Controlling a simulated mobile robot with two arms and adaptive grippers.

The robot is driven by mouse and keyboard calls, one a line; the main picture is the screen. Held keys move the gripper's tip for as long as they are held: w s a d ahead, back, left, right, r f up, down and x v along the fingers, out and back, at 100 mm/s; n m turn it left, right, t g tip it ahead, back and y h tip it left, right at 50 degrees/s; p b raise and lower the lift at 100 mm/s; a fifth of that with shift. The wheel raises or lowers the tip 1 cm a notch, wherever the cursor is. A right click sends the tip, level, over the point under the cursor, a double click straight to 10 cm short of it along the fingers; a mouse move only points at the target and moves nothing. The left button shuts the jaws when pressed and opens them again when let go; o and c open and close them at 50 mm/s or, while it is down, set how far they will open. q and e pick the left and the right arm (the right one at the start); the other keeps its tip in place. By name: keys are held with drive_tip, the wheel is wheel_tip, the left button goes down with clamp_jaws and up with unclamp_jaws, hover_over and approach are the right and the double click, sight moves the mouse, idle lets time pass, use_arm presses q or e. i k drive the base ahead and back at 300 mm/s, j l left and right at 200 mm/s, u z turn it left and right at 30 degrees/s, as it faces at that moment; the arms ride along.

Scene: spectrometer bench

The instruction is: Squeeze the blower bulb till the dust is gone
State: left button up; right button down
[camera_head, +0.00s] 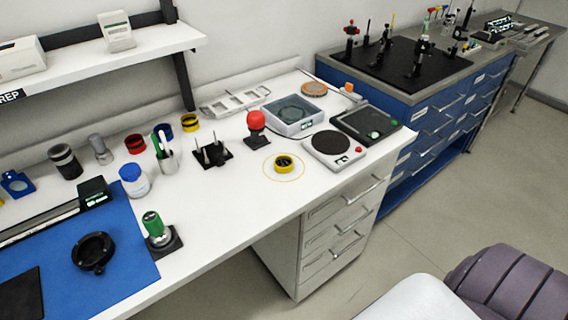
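Dust is too small to make out. A green-topped piece (152,224) stands on another black base near the front edge. Neither of my grippers is in view.
A round dark plate device (333,146), a flat black device (366,124) and a clear-lidded box (293,114) stand to the right. A black post holder (211,154) stands left of the red bulb. A blue mat (120,270) covers the left front. Bench is clear around the yellow circle.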

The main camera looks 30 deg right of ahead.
sight(254, 119)
drive_tip(key=i+l, duration=0.15)
drive_tip(key=l, duration=0.2)
drive_tip(key=i+l+z, duration=0.1)
drive_tip(key=l, duration=0.25)
drive_tip(key=i+l, duration=0.15)
drive_tip(key=l, duration=0.2)
drive_tip(key=i+l+z, duration=0.1)
drive_tip(key=l, duration=0.25)
drive_tip(key=i, duration=0.05)
